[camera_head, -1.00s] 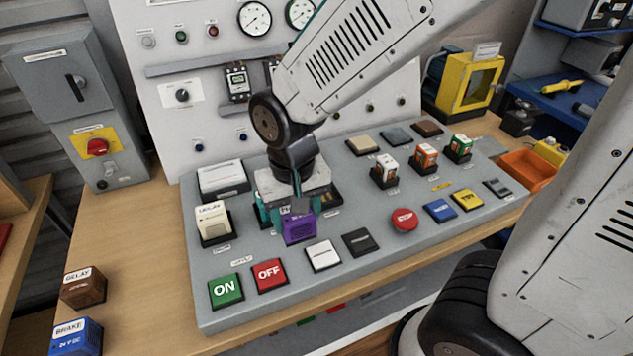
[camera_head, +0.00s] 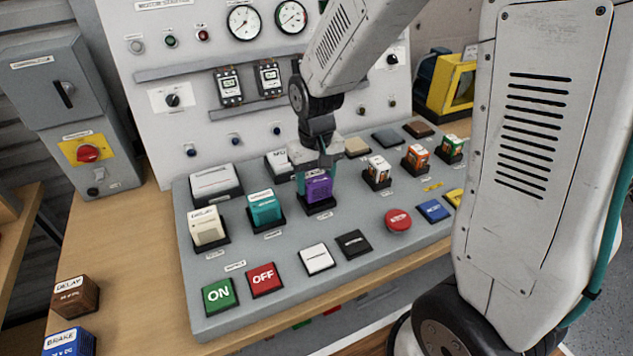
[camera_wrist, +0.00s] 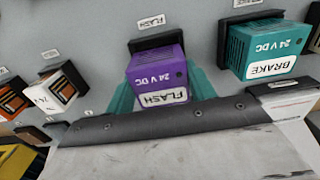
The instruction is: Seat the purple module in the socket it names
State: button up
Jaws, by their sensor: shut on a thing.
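The purple module (camera_head: 319,187) is held in my gripper (camera_head: 316,168), whose teal fingers are on either side of it. In the wrist view the module (camera_wrist: 157,76) reads "FLASH" and "24 V DC". It meets a black socket (camera_wrist: 165,41) whose plate label (camera_wrist: 151,21) also reads "FLASH". The module appears upright and lined up with this socket (camera_head: 318,208); I cannot tell whether it is fully down. My gripper (camera_wrist: 165,95) is shut on it.
To its left, a teal "BRAKE" module (camera_head: 265,207) and a cream "DELAY" module (camera_head: 208,226) stand in sockets. White, orange and green modules (camera_head: 417,158) stand to the right. Push buttons (camera_head: 265,279) line the front. A back panel (camera_head: 180,60) rises behind.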

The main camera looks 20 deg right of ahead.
aim_at(316, 178)
jog(key=shift+f, duration=0.6)
jog(key=shift+c, duration=0.4)
jog(key=o, duration=1.1)
jog(key=shift+r, duration=0.1)
notch_tip(316, 178, up, 11)
jog(key=shift+r, duration=0.1)
jog(key=shift+t, duration=0.6)
jog(key=s+d+r, duration=0.1)
jog(key=s+r, duration=0.1)
jog(key=s, duration=0.5)
jog(key=s+d+r, duration=0.1)
jog(key=s+r, duration=0.2)
jog(key=s, duration=0.4)
jog(key=s+d+r, duration=0.1)
jog(key=s+r, duration=0.1)
jog(key=s, duration=0.6)
jog(key=shift+d+r, duration=0.15)
